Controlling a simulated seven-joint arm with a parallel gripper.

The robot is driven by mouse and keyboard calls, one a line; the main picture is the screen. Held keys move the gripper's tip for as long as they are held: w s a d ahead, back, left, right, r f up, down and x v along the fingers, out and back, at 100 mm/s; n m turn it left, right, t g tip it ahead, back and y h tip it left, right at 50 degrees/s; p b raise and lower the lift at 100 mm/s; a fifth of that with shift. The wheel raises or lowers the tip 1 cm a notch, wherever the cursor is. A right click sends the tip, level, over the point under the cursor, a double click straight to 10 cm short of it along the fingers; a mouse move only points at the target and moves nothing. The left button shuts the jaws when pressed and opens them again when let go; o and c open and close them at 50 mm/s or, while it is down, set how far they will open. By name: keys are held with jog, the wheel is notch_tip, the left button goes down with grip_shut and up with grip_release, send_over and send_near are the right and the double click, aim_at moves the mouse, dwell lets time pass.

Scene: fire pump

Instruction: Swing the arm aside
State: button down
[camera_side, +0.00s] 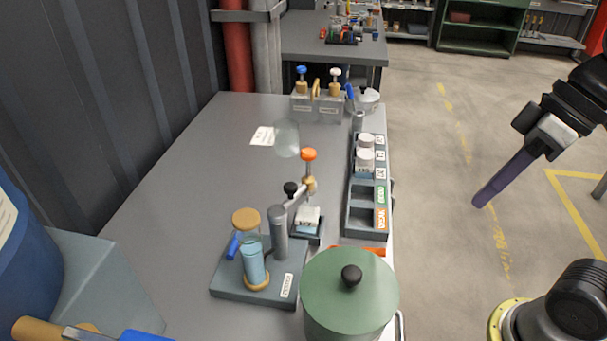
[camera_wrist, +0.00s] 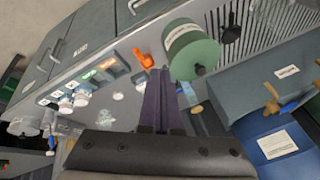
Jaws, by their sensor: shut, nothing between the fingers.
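The small pump stand (camera_side: 228,280) sits on the grey bench. Its grey post (camera_side: 280,240) carries a swing arm (camera_side: 298,199) that reaches up and right to an orange knob (camera_side: 309,154). The arm's end is over or beside a white block (camera_side: 308,222) in a small dark holder. A clear cylinder with blue content (camera_side: 254,264) stands on the base. My gripper (camera_side: 477,204) is shut and empty, out over the floor right of the bench, well apart from the stand. In the wrist view my shut purple fingers (camera_wrist: 160,74) point towards the bench; the stand is mostly hidden there.
A green lidded pot (camera_side: 348,300) stands close in front of the stand; it also shows in the wrist view (camera_wrist: 197,58). A rack (camera_side: 353,222) with white-capped jars (camera_side: 365,158) lines the bench's right edge. An orange item (camera_side: 375,251) lies beside the pot. Brass valves (camera_side: 318,88) stand behind.

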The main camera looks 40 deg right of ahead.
jog(key=w+a+r+n+g+y, duration=0.1)
jog(key=w+a+r+g+y, duration=0.15)
jog(key=w, duration=0.45)
jog(key=w+a+r+n+g+y, duration=0.1)
jog(key=w+a+y, duration=0.1)
jog(key=w+y, duration=0.35)
jog(key=w+a+r+g+y, duration=0.1)
jog(key=w+a+g, duration=0.15)
jog(key=w, duration=0.65)
jog(key=w+d+f+m+y, duration=0.1)
jog(key=w+d+f+y, duration=0.1)
jog(key=w+f, duration=0.4)
jog(key=w+d+f+m+t+y, duration=0.1)
jog(key=w+f, duration=0.5)
jog(key=f, duration=0.6)
jog(key=shift+w+d+m+y, duration=0.3)
jog(key=shift+d+m+y, duration=0.5)
jog(key=shift+d+y, duration=0.25)
